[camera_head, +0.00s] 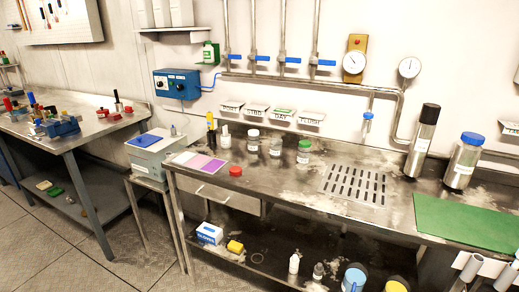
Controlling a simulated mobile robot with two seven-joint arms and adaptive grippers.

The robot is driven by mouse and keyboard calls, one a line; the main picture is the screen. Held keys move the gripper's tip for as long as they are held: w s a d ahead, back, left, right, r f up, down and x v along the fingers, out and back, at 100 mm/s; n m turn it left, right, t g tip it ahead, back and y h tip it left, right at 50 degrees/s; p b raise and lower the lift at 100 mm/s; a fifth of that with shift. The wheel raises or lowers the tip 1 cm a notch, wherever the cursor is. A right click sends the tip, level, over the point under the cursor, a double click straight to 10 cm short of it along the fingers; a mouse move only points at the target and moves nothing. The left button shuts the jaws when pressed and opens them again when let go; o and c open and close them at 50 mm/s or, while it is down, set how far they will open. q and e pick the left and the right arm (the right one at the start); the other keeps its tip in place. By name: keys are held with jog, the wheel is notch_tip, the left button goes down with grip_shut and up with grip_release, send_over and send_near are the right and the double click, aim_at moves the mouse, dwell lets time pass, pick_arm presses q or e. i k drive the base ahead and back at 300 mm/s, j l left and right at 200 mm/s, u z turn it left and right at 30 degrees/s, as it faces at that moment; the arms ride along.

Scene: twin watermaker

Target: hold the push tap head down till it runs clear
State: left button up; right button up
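No part that I can clearly tell as a push tap head shows. A small blue-topped fitting (367,122) is at the wall below a short pipe, behind the slotted drain grid (355,185) in the steel counter; it is too small to tell whether it is the tap. No running water can be made out. Blue lever handles (289,60) sit on several vertical pipes higher on the wall. Neither of my grippers can be made out in this view.
Jars (253,140) stand left of the grid, with a red cap (235,171) near the front edge. A tall black-topped cylinder (422,140), a blue-lidded canister (463,162) and a green mat (465,222) are at right.

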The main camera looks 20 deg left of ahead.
aim_at(367, 115)
jog(key=i+j+z, duration=0.15)
jog(key=j, duration=0.85)
jog(key=j+z, duration=0.1)
jog(key=j, duration=0.9)
